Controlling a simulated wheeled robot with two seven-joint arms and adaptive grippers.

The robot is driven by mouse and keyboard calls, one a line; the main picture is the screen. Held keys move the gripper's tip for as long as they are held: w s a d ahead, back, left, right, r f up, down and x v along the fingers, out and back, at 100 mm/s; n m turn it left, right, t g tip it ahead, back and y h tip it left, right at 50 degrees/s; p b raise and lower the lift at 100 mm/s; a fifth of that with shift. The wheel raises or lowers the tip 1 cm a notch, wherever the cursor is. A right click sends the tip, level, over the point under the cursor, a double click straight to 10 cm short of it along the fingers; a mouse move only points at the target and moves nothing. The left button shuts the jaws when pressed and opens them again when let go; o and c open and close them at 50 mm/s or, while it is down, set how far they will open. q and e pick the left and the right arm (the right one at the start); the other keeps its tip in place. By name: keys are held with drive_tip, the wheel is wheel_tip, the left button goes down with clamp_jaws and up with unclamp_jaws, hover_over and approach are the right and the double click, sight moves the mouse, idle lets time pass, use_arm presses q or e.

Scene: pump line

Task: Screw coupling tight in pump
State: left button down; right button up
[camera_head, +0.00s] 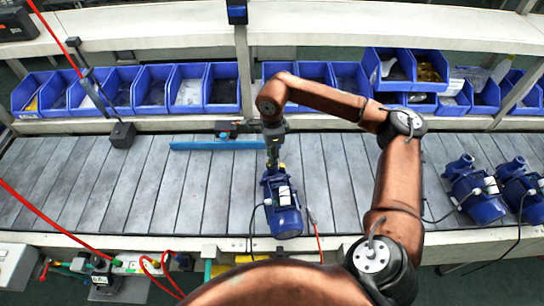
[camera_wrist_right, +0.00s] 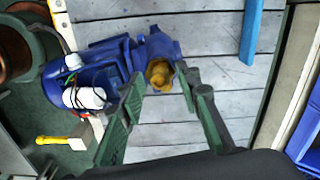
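A blue pump (camera_head: 281,207) stands on the slatted conveyor in the middle of the head view. It also shows in the right wrist view (camera_wrist_right: 112,60), with a white cylinder on its side. A brass-coloured coupling (camera_wrist_right: 160,75) sits at the pump's blue port, seen end-on; how deep it is seated cannot be told. My right gripper (camera_head: 272,160) is over the pump's far end. In the right wrist view its two green-grey fingers (camera_wrist_right: 160,79) are spread, with the coupling between and just beyond their tips and slight gaps visible. My left gripper is not in view.
Two more blue pumps (camera_head: 474,190) (camera_head: 521,187) stand at the right on the conveyor. A blue bar (camera_head: 205,145) lies behind the central pump. Blue bins (camera_head: 189,90) line the back shelf. A yellow-handled tool (camera_wrist_right: 60,141) lies near the pump.

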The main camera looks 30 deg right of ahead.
drive_tip(key=shift+f+n+b, duration=0.1)
drive_tip(key=shift+n+b, duration=0.35)
drive_tip(key=shift+n, duration=1.25)
drive_tip(key=shift+n+b, duration=0.45)
drive_tip(key=shift+n, duration=1.25)
drive_tip(key=shift+c, duration=0.7)
